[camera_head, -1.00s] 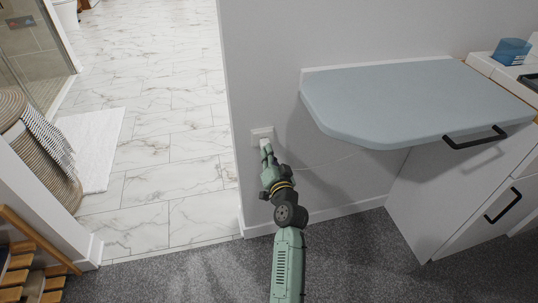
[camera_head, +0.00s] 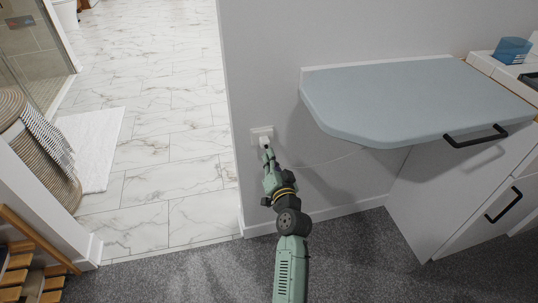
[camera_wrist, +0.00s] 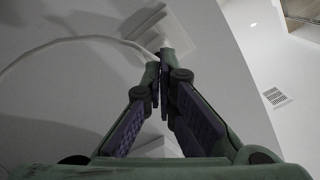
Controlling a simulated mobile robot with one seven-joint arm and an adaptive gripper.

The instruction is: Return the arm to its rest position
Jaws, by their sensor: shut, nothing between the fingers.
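My arm (camera_head: 291,262) reaches up from the bottom of the head view toward the wall. My gripper (camera_head: 267,153) is at its far end, just below a white wall socket (camera_head: 262,133). In the wrist view my gripper (camera_wrist: 160,62) has its fingertips together, with nothing between them. A pale plate or socket (camera_wrist: 160,38) shows behind the fingertips there, partly hidden by them. I cannot tell from these frames whether the fingertips touch it.
A pale blue counter (camera_head: 415,95) juts from the wall to the right, above a white cabinet (camera_head: 450,190) with black handles. A thin white cable (camera_wrist: 60,45) runs to the socket area. Grey carpet (camera_head: 360,260) is clear below. A tiled doorway (camera_head: 165,150) opens left.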

